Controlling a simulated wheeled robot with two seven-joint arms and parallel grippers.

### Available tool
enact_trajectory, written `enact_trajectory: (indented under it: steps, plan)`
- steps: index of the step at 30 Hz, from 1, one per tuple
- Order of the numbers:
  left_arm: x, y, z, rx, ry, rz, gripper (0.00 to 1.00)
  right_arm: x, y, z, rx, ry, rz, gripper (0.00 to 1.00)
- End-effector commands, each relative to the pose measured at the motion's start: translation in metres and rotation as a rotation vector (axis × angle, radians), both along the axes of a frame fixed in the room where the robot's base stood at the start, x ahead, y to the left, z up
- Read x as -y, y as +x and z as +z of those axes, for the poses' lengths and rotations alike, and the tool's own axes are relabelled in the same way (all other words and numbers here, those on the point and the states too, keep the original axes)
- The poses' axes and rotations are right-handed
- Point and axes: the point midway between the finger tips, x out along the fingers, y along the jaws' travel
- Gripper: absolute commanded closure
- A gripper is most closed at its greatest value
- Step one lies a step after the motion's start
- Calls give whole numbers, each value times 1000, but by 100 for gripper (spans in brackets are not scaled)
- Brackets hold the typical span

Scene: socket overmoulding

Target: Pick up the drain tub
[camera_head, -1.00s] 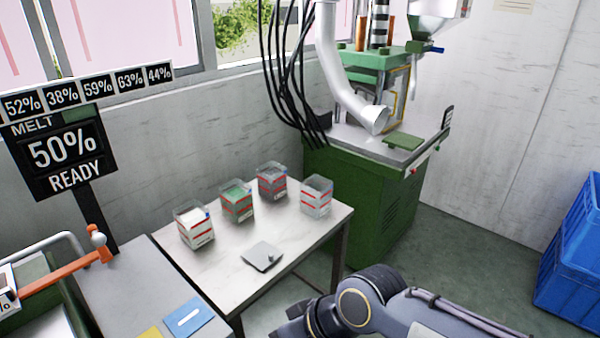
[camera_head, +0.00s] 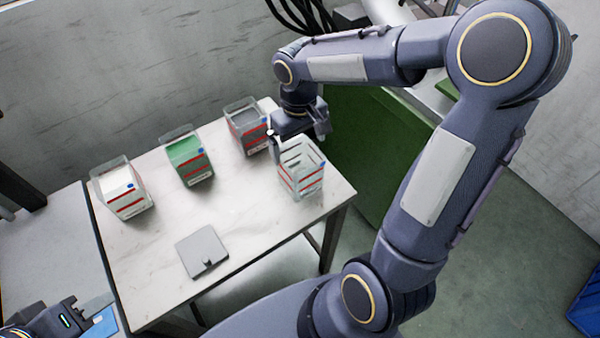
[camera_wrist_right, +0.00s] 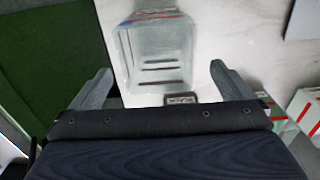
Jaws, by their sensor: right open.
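The drain tub is the clear, empty tub (camera_head: 304,178) with red stripes at the right end of the white table. In the right wrist view the tub (camera_wrist_right: 155,50) shows dark slots in its bottom. My right gripper (camera_head: 298,138) hangs just above and behind the tub. In the wrist view its two fingers (camera_wrist_right: 161,72) are apart, one on each side of the tub, with gaps to its walls. No hold on the tub shows.
The white table (camera_head: 240,215) also holds a tub of white material (camera_head: 122,192), a tub of green material (camera_head: 188,160) and a tub of grey material (camera_head: 247,126). A flat grey plate (camera_head: 202,250) lies near the front. A green machine base (camera_head: 365,150) stands behind the table's right end.

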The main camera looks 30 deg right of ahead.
Motion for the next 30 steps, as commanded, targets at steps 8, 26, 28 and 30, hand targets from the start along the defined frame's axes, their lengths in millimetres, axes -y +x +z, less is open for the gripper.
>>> enact_trajectory:
  steps: [8,26,28,30]
  plan:
    - [0,0,-2,1,0,0,64,0,-1,-23,-3,0,0,0]
    - [0,0,-2,0,0,0,64,1,-1,-78,1,1,0,0]
    - [0,0,-2,0,0,0,64,1,-1,-78,1,1,0,0]
    - [0,0,-2,0,0,0,64,1,-1,-78,1,1,0,8]
